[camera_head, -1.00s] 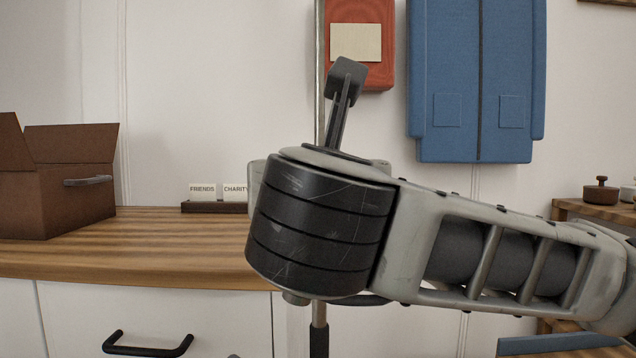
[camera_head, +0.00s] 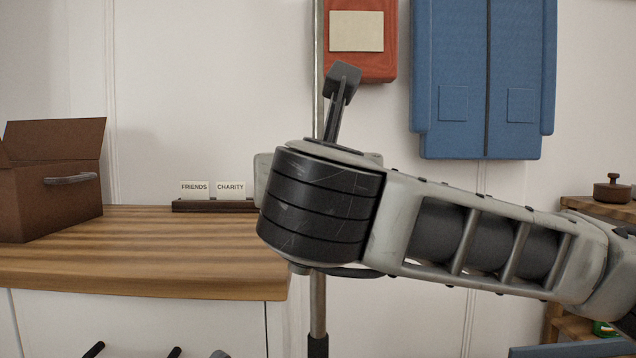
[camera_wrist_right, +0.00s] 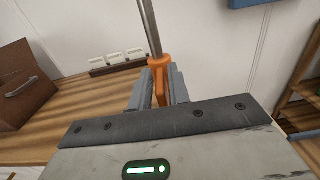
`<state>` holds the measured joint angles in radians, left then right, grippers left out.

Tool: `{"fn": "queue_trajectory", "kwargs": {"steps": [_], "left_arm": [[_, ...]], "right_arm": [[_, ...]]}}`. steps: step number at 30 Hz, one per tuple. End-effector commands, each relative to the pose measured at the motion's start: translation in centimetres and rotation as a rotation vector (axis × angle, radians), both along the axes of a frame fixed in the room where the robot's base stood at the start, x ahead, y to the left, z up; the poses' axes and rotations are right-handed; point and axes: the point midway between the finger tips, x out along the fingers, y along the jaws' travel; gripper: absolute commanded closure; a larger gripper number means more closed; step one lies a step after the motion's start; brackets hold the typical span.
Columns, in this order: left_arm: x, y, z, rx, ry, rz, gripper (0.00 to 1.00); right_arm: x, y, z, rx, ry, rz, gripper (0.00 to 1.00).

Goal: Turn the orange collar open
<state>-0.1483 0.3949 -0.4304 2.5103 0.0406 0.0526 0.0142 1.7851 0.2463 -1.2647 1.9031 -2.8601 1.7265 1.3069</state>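The orange collar (camera_wrist_right: 160,71) sits around a thin upright metal pole (camera_wrist_right: 151,28), seen in the right wrist view. My right gripper (camera_wrist_right: 161,88) has one grey finger on each side of the collar, close against its lower part. The exact contact faces are hard to see. In the head view my right arm crosses from the right in front of the pole (camera_head: 318,300). It hides the collar there. My left gripper is in neither view.
A wooden counter (camera_head: 130,265) with a brown box (camera_head: 50,200) and a card holder (camera_head: 213,206) stands left of the pole. A red panel (camera_head: 361,70) and a blue garment-like shape (camera_head: 480,100) hang on the wall. Shelves with a pot (camera_head: 612,190) stand right.

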Motion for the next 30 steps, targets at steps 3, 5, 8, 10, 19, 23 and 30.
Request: {"fn": "queue_trajectory", "kwargs": {"steps": [3, 5, 8, 10, 19, 23, 30], "left_arm": [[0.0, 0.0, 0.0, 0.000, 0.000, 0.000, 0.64], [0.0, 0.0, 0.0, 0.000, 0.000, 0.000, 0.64], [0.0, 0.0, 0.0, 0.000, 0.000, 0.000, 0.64], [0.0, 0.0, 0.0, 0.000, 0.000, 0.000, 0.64], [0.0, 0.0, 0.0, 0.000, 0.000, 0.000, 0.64], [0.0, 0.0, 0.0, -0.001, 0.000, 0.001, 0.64], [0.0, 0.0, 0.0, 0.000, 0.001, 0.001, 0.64]], "right_arm": [[0.0, 0.0, 0.0, 0.000, 0.000, 0.000, 1.00], [0.0, 0.0, 0.0, 0.000, 0.000, 0.000, 1.00], [0.0, 0.0, 0.0, 0.000, 0.000, 0.000, 1.00], [0.0, 0.0, 0.0, 0.000, 0.000, 0.000, 1.00], [0.0, 0.8, 0.1, -0.002, -0.001, -0.110, 1.00], [0.1, 1.0, 0.0, -0.001, 0.000, -0.174, 1.00], [0.1, 1.0, 0.0, 0.000, 0.001, -0.191, 1.00]]}}
